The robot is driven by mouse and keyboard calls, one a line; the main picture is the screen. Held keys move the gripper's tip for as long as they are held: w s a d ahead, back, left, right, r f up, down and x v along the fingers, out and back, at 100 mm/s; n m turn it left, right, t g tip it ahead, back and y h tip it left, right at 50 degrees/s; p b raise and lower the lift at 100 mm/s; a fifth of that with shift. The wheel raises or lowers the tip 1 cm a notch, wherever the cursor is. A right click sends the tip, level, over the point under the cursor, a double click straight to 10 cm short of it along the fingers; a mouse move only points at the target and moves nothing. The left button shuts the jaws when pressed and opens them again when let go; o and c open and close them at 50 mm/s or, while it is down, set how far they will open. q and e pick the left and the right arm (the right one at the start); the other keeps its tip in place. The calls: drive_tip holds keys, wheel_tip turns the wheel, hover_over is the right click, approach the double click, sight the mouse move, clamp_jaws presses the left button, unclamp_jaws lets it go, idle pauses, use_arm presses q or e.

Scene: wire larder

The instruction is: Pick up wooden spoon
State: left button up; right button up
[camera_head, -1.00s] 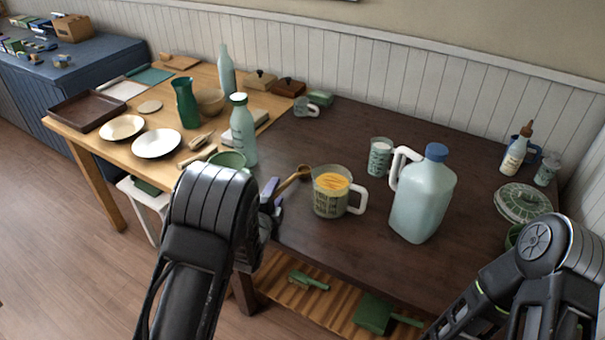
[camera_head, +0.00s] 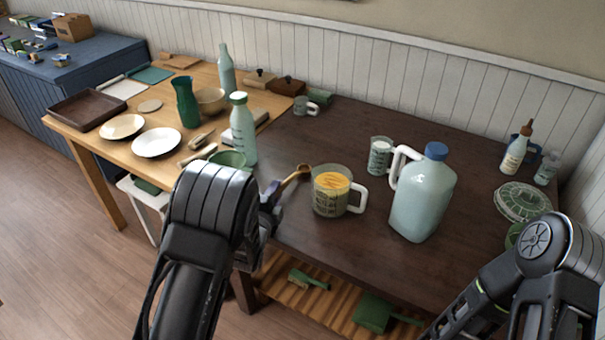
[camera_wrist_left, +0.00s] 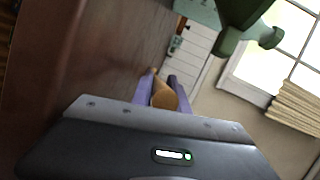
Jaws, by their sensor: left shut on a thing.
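The wooden spoon (camera_head: 291,179) is at the left part of the dark table, beside the measuring jug of yellow contents (camera_head: 331,192). My left gripper (camera_head: 272,194) is shut on the spoon, near its end towards me. In the left wrist view the spoon (camera_wrist_left: 165,96) shows between the two lavender fingers (camera_wrist_left: 164,92). Whether the spoon touches the table or is slightly above it, I cannot tell. My right arm shows at the lower right, but its gripper is out of view.
A large pale jug with a blue cap (camera_head: 422,195) stands right of the measuring jug. A green bowl (camera_head: 228,158) and a pale bottle (camera_head: 243,130) stand left of the spoon. The dark table (camera_head: 330,130) has free room behind the spoon.

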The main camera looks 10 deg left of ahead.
use_arm(q)
clamp_jaws()
idle(0.6)
drive_tip(key=shift+r, duration=0.1)
idle(0.3)
wheel_tip(320, 180, up, 10)
drive_tip(key=shift+f, duration=0.1)
idle(0.4)
idle(0.6)
